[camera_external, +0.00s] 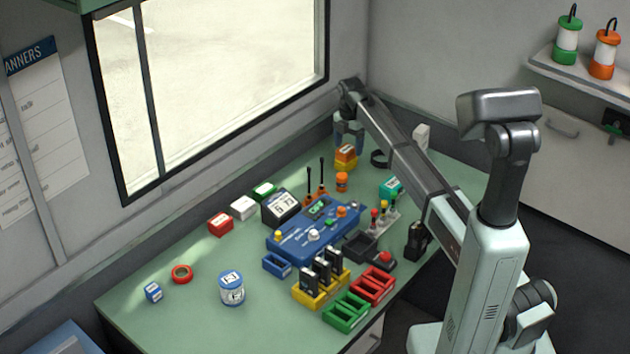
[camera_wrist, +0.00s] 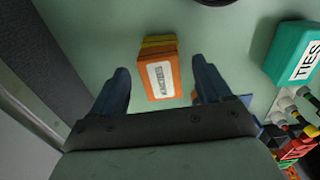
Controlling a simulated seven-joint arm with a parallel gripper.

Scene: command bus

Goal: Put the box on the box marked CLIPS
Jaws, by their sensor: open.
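An orange box (camera_external: 346,152) with a white label sits on a yellow box (camera_external: 345,164) near the back wall. In the wrist view the orange box (camera_wrist: 158,76) lies between my fingers, and the yellow box (camera_wrist: 158,43) shows past its far edge. The label's print is upside down and blurred; I cannot read it surely as CLIPS. My gripper (camera_external: 348,136) is open, just above the orange box, with a finger on each side and a gap between each finger and the box. A teal box (camera_wrist: 291,52) marked TIES stands to the right.
A blue control panel (camera_external: 312,234) stands mid-table. An orange jar (camera_external: 342,182) is close in front of the stacked boxes. A red box (camera_external: 220,224), a white box (camera_external: 243,208) and a green box (camera_external: 264,192) line the window side. The table's left part has open room.

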